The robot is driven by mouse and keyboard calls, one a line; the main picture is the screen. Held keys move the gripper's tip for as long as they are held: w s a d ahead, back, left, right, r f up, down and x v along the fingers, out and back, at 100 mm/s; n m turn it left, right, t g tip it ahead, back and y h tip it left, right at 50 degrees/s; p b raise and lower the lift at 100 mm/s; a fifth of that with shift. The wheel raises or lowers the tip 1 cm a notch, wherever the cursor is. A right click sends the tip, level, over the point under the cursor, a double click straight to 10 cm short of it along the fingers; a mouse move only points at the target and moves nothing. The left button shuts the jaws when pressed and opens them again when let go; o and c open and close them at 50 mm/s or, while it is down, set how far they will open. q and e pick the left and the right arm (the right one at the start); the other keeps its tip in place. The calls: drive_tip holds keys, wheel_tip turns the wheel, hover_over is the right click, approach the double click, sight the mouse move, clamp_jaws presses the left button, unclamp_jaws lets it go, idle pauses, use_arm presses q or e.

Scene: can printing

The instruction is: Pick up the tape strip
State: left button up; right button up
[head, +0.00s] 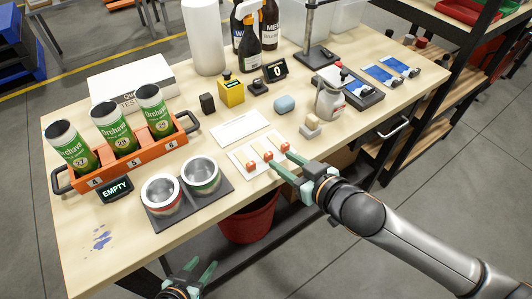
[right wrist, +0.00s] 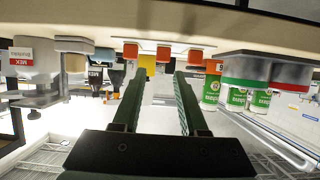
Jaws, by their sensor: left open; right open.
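Several pale tape strips lie side by side on a white card (head: 238,157) near the table's front edge. Each has an orange-red end; I see a left end (head: 250,166), a middle end (head: 268,156) and a right end (head: 285,147). My right gripper (head: 279,161) is open and empty at the front edge of the card, close to these ends. In the right wrist view the picture is upside down; the middle orange end (right wrist: 163,53) shows between the open fingers (right wrist: 157,78). My left gripper (head: 192,277) is open and empty, in front of the table.
Two open cans (head: 162,195) stand on a dark mat left of the card. An orange tray (head: 123,168) holds three green cans. A red bin (head: 247,222) is below the table.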

sight(268, 154)
drive_tip(key=shift+x, duration=3.5)
drive_tip(key=shift+s+a, duration=0.15)
drive_tip(key=shift+c, duration=0.2)
clamp_jaws()
